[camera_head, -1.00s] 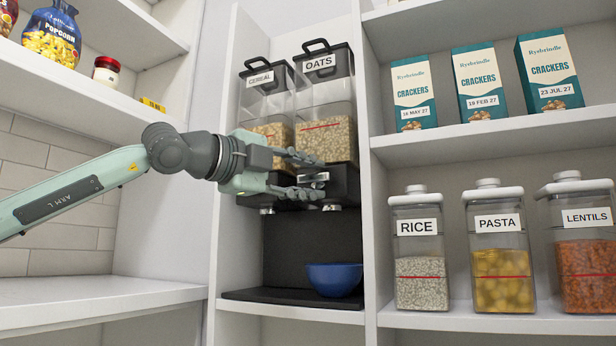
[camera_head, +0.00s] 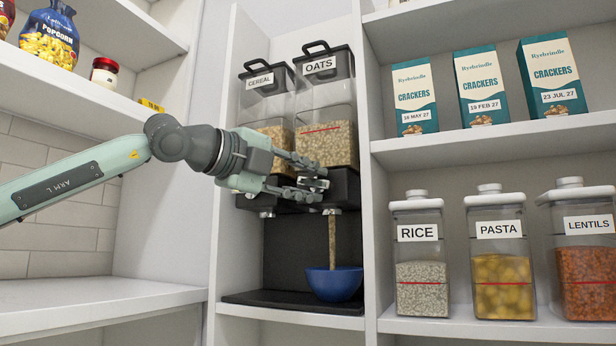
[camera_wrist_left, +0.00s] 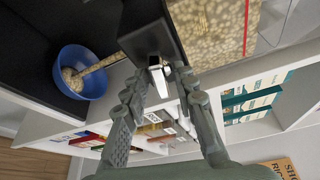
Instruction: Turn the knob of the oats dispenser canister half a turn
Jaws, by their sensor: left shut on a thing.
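My left gripper (camera_head: 319,182) is shut on the knob, one finger on each side. In the left wrist view the knob (camera_wrist_left: 159,76) shows between the fingertips (camera_wrist_left: 162,80), tilted. A stream of oats (camera_head: 332,240) falls from the spout into the blue bowl (camera_head: 334,283). The bowl also shows in the left wrist view (camera_wrist_left: 98,82), with oats in it. My right gripper is out of view.
The cereal canister (camera_head: 268,98) stands directly left of the oats, partly behind my gripper. A white upright panel (camera_head: 374,240) closes the nook on the right. Rice (camera_head: 420,285), pasta (camera_head: 500,285) and lentils (camera_head: 588,285) jars stand beyond it. The black tray (camera_head: 255,298) has free room left of the bowl.

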